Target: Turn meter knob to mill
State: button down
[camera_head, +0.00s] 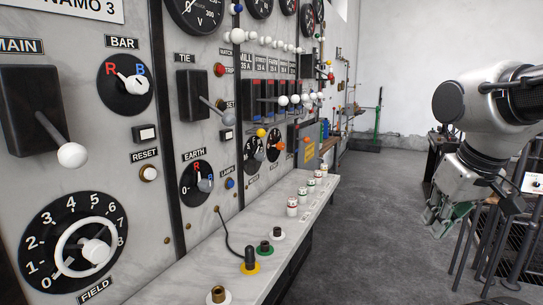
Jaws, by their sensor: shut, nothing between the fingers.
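A tall panel (218,50) of pale marbled slabs fills the left and runs away from me. A label reading MILL (246,57) is above a row of breakers. Below the breakers are two dark round dials, one with a yellow-tipped knob (261,133) and one with an orange pointer knob (278,145). Their markings are too small to read, so I cannot tell which is the meter knob or where it points. My gripper (437,222) hangs at the right, pointing down, shut and empty, well apart from the panel.
A ledge (262,262) juts out below the panel, with several coloured terminals and a black plug (250,259) on a cord. Lever handles with white balls (72,155) stick out nearby. Dark metal stands (500,235) are behind my arm. Grey floor (365,215) between is clear.

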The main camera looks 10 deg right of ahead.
aim_at(261, 157)
jog(key=i+l, duration=0.1)
jog(key=l, duration=0.3)
jog(key=i+l+u, duration=0.1)
jog(key=l, duration=0.3)
jog(key=i+l, duration=0.1)
jog(key=l, duration=0.3)
